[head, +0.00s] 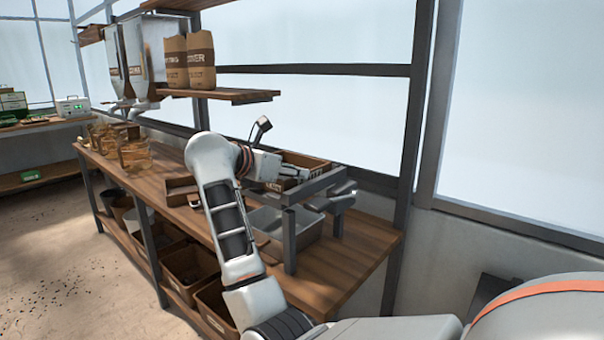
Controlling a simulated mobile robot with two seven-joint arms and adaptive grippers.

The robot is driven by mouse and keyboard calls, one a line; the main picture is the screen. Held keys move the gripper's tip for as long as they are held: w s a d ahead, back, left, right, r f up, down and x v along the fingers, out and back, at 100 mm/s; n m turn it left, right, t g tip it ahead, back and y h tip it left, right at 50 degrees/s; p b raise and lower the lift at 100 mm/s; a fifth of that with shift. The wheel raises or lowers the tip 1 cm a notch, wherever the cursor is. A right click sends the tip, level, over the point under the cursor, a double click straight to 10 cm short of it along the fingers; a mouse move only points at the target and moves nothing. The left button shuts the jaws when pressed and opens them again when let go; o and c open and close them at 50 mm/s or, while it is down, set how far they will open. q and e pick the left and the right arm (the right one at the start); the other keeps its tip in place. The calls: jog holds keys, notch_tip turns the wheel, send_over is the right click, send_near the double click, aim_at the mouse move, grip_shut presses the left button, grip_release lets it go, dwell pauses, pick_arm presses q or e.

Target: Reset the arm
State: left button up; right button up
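One of my arms comes in from the lower right, bends at the elbow at the bottom, and rises over the wooden workbench (350,262). I take it for my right arm. Its gripper (290,174) is at the back of the bench, by a wooden box (308,159) and the grey metal stand (318,186). The fingers are small and dark against the box, so I cannot tell whether they are open or hold anything. My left gripper is not in view.
A metal bin (302,240) sits by the stand's legs. Amber containers (134,155) stand on the bench's far end. Paper bags (201,60) stand on a shelf (222,95) beside grey hoppers (133,60). Crates (187,266) fill the lower shelf. The floor at left is open.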

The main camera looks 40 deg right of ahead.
aim_at(286, 180)
jog(key=shift+v, duration=1.75)
